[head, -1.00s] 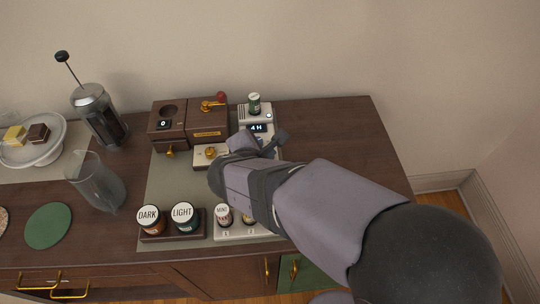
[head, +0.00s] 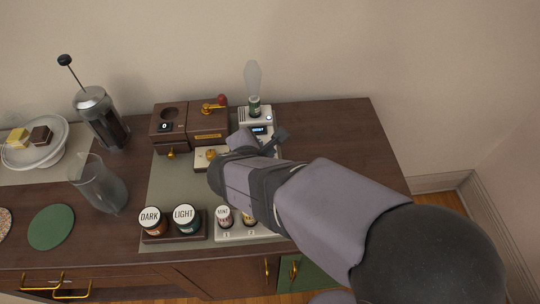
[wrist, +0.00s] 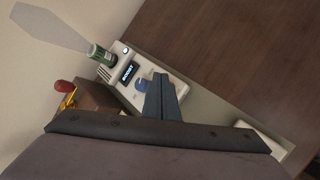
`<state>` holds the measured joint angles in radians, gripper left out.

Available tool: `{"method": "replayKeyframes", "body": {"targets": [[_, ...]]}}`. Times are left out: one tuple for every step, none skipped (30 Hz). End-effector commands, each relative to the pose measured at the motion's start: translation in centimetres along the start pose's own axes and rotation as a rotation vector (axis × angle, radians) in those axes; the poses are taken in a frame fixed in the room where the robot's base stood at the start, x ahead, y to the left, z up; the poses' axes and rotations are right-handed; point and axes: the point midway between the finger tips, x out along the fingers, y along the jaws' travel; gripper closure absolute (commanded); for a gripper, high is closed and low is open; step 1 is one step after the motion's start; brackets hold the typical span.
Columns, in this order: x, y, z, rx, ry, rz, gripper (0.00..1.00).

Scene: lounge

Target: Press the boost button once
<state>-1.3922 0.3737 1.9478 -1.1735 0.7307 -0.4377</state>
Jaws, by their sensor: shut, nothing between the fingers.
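A small white diffuser (head: 245,114) stands at the back right of the mat. It holds a green bottle (head: 254,104), with a pale plume of mist (head: 253,76) above it. Its dark display (wrist: 128,73) reads BOOST in the wrist view. A round lit button (wrist: 126,50) sits beyond the display, and a blue-grey round knob (wrist: 141,84) on the near side. My gripper (wrist: 158,82) is shut and empty, its tips close beside the knob; I cannot tell whether they touch it. The gripper (head: 281,135) partly covers the device's front in the head view.
A brown grinder box (head: 207,125) with a red-knobbed brass lever stands left of the diffuser. DARK (head: 151,220) and LIGHT (head: 185,218) jars stand at the front. A French press (head: 101,115) and glass jug (head: 98,185) stand left. The tabletop on the right is clear.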

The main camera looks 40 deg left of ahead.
Motion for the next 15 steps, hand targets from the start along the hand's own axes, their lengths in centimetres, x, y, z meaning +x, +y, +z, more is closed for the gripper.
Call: {"method": "replayKeyframes", "body": {"targets": [[0.00, 0.00, 0.00, 0.000, 0.000, 0.000, 1.00], [0.01, 0.00, -0.01, 0.000, 0.000, 0.000, 1.00], [0.02, 0.00, -0.01, 0.000, 0.000, 0.000, 1.00], [0.02, 0.00, -0.01, 0.000, 0.000, 0.000, 1.00], [0.02, 0.00, -0.01, 0.000, 0.000, 0.000, 1.00], [0.02, 0.00, -0.01, 0.000, 0.000, 0.000, 1.00], [0.00, 0.01, 0.00, 0.000, 0.000, 0.000, 1.00], [-0.02, 0.03, 0.02, 0.000, 0.000, 0.000, 1.00], [-0.08, 0.08, 0.06, 0.000, 0.000, 0.000, 1.00], [-0.16, 0.13, 0.11, 0.000, 0.000, 0.001, 1.00], [-0.25, 0.20, 0.18, 0.000, 0.000, 0.001, 1.00], [-0.40, 0.31, 0.29, 0.000, 0.000, 0.001, 1.00], [-0.54, 0.42, 0.39, 0.000, 0.000, 0.001, 1.00], [-0.70, 0.53, 0.51, 0.000, 0.000, 0.001, 1.00], [-0.93, 0.71, 0.68, 0.000, 0.000, 0.001, 1.00]]}}
